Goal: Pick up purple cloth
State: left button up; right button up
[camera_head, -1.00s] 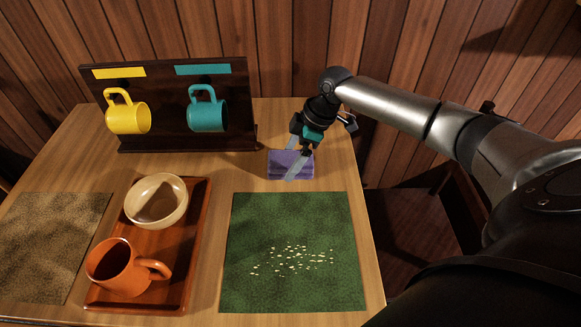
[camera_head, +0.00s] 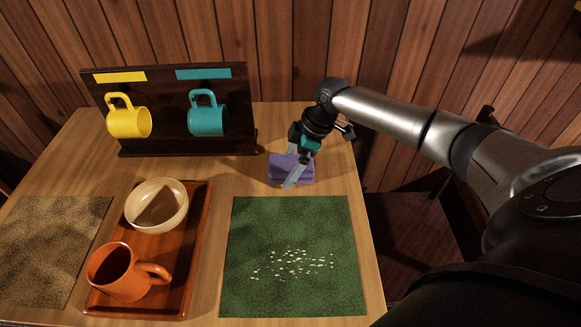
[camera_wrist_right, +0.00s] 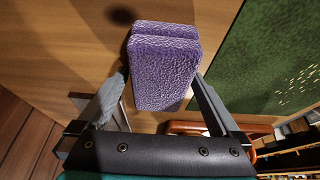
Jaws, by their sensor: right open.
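The purple cloth (camera_head: 283,167) is a folded, thick block on the table, behind the green mat. My right gripper (camera_head: 292,180) is over it, pointing down, with its fingers in front of part of the cloth. In the right wrist view the purple cloth (camera_wrist_right: 163,65) lies between and just beyond the fingers of my open right gripper (camera_wrist_right: 155,108). One finger is at its left and the other at its lower right edge. I cannot tell whether either finger touches it. My left gripper is not in view.
A green mat (camera_head: 250,215) with pale crumbs lies in front of the cloth. A dark rack (camera_head: 170,105) with a yellow mug (camera_head: 128,122) and a teal mug (camera_head: 207,119) stands behind left. A wooden tray (camera_head: 160,250) holds a bowl (camera_head: 157,205) and an orange mug (camera_head: 118,272).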

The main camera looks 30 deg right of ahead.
aim_at(290, 161)
jog(key=shift+c, duration=0.2)
jog(key=c, duration=1.2)
jog(key=shift+o, duration=0.2)
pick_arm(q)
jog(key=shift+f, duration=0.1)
